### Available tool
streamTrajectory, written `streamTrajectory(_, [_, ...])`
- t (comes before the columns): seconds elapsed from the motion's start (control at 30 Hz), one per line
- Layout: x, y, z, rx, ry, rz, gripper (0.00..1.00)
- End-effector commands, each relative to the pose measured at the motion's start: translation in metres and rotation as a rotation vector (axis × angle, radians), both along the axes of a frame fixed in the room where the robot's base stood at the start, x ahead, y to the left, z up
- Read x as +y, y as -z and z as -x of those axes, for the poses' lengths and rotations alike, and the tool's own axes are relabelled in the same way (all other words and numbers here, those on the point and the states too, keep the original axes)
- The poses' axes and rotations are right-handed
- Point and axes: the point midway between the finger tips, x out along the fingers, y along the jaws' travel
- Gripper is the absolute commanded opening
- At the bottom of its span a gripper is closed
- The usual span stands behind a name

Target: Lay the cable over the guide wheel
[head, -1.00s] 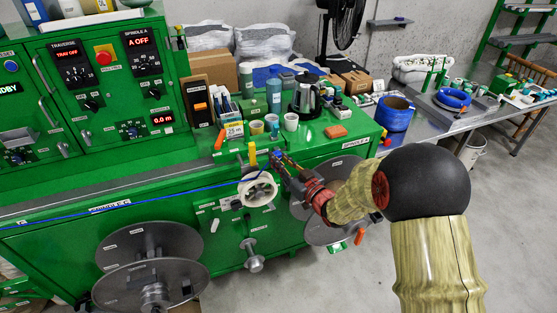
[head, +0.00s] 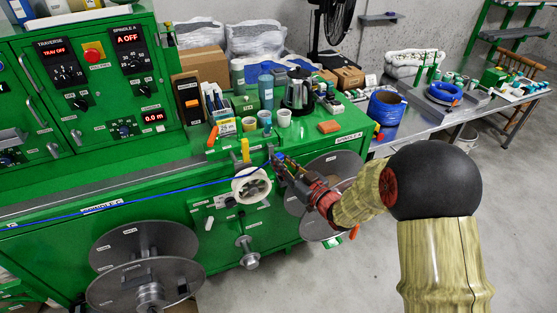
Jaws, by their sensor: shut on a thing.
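The blue cable (head: 140,193) runs from the left edge along the front of the green machine, rising slightly to my gripper. My gripper (head: 280,160) is shut on the cable near its end, just above and right of the white guide wheel (head: 251,186). The guide wheel is mounted on the machine's front face. The cable passes at about the height of the wheel's top. Whether it touches the rim or lies in the groove is too small to tell.
Large grey reels (head: 145,268) stand low at the left, and another grey disc (head: 335,172) is behind my arm. A side table (head: 420,120) holds blue cable coils.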

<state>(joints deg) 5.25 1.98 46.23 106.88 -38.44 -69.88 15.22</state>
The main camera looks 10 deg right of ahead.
Motion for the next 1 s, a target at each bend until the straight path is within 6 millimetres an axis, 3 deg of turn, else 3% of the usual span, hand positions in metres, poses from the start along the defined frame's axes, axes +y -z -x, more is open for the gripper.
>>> streamTrajectory(0.5, [-0.016,0.003,0.016,0.000,0.001,0.000,0.00])
streamTrajectory(1.0, [-0.017,0.004,0.017,0.000,0.000,0.000,0.00])
